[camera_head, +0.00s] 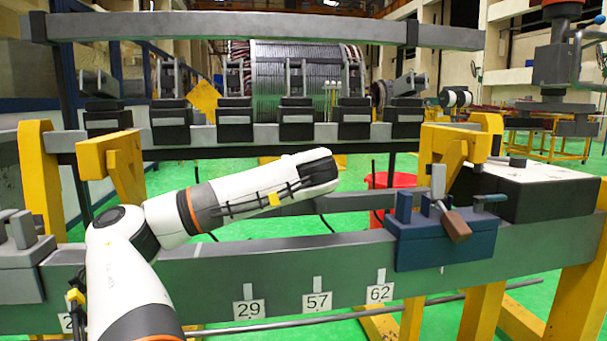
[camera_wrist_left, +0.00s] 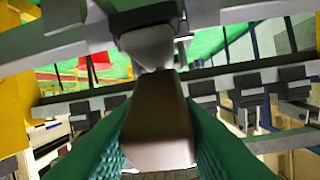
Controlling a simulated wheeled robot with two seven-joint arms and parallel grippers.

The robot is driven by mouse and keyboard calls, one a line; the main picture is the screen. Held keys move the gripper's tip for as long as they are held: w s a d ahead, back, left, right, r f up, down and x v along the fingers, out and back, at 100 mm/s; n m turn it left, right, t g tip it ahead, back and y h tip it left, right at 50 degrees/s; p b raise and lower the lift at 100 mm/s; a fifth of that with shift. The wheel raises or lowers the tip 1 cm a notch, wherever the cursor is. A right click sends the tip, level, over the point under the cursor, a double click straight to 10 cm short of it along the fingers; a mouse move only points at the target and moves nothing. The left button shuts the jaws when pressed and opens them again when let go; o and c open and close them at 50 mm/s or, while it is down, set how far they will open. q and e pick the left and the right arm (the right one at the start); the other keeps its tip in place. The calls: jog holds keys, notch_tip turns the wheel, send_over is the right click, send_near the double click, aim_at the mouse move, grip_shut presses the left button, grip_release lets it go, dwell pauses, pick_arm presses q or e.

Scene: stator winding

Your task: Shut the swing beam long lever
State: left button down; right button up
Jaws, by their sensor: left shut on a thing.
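My left gripper (camera_wrist_left: 158,135) is shut on a brown handle (camera_wrist_left: 158,115) in the left wrist view, with a green finger on each side. The handle joins a grey lever end (camera_wrist_left: 150,45) that meets a grey beam (camera_wrist_left: 75,38) in that view. In the head view my left arm reaches in from the left, and its white wrist ends near the centre; the fingers and held handle are hidden there. Another brown-handled lever (camera_head: 456,228) sits on a blue clamp block (camera_head: 445,245) at the right. My right gripper is in neither view.
A long grey front beam (camera_head: 345,262) carries number plates (camera_head: 317,302). Behind it, several black clamps (camera_head: 296,122) line a crossbar, with an upper bar (camera_head: 255,28) above. Yellow posts (camera_head: 40,175) flank the frame. A red bucket (camera_head: 377,181) stands behind on the green floor.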

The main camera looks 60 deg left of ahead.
pick_arm(q)
jog(key=shift+f, duration=0.3)
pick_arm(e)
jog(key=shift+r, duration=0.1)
pick_arm(q)
jog(key=c, duration=1.2)
grip_release()
jog(key=shift+c, duration=0.2)
jog(key=shift+o, duration=0.8)
jog(key=shift+r, duration=0.15)
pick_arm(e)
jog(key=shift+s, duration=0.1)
pick_arm(q)
jog(key=p+v, duration=0.1)
jog(key=v, duration=1.1)
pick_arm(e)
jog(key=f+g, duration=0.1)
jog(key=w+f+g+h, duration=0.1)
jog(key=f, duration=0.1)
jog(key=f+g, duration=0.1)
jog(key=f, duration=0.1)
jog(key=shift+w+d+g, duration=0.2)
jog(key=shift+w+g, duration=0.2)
